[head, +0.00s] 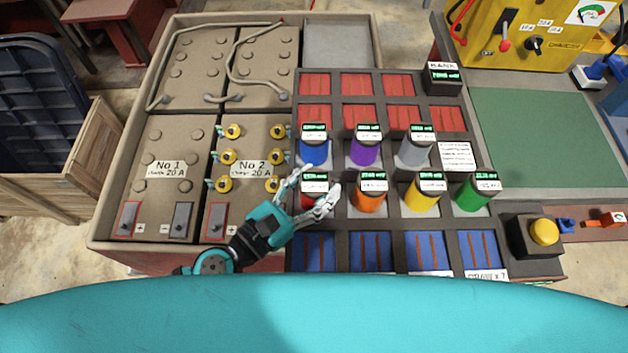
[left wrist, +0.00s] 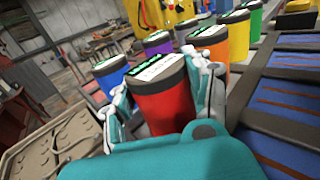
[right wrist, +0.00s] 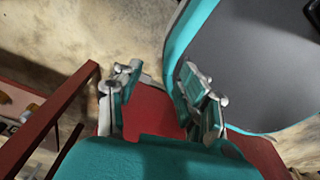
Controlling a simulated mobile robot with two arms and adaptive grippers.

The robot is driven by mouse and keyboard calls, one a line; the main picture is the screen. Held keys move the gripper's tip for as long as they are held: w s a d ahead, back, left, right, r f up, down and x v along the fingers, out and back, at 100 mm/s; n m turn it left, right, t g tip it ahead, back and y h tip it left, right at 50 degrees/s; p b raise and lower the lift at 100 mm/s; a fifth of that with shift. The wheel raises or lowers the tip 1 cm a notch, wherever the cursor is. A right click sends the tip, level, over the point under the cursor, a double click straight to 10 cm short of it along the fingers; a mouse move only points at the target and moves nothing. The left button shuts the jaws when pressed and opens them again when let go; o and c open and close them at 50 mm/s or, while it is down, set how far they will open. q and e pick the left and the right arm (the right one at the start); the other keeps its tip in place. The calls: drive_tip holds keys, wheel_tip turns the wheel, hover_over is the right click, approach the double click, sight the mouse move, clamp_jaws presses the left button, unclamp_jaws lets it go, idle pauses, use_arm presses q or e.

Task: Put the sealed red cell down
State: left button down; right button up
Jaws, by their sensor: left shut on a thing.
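The red cell (head: 310,199) has a dark cap with a lit green readout and a white label. It appears upright at the left end of the front row of cells in the rack (head: 398,222). My left gripper (head: 318,184) is shut around it from the front left. In the left wrist view the red cell (left wrist: 166,108) stands between the two fingers. Its base is hidden, so I cannot tell whether it rests in its compartment or hangs just above. My right gripper (right wrist: 163,95) is open and empty, away from the rack.
Orange (head: 369,198), yellow (head: 421,198) and green (head: 472,195) cells stand to the right. Blue (head: 313,152), purple (head: 363,151) and grey (head: 414,151) cells stand behind. The green mat (head: 540,125) is clear.

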use_arm(q)
drive_tip(key=c, duration=0.5)
unclamp_jaws()
drive_tip(key=shift+w+a+f, duration=0.15)
drive_tip(key=shift+w, duration=0.05)
drive_tip(key=shift+s, duration=0.1)
drive_tip(key=shift+r+b+v, duration=0.15)
drive_tip(key=shift+b+v, duration=1.3)
drive_tip(key=shift+v, duration=1.5)
drive_tip(key=shift+r+b+v, duration=0.15)
drive_tip(key=shift+b+v, duration=1.25)
drive_tip(key=shift+v, duration=1.6)
use_arm(e)
wheel_tip(320, 180, down, 6)
drive_tip(key=s, duration=0.1)
drive_tip(key=shift+s+d, duration=0.2)
drive_tip(key=shift+s, duration=0.2)
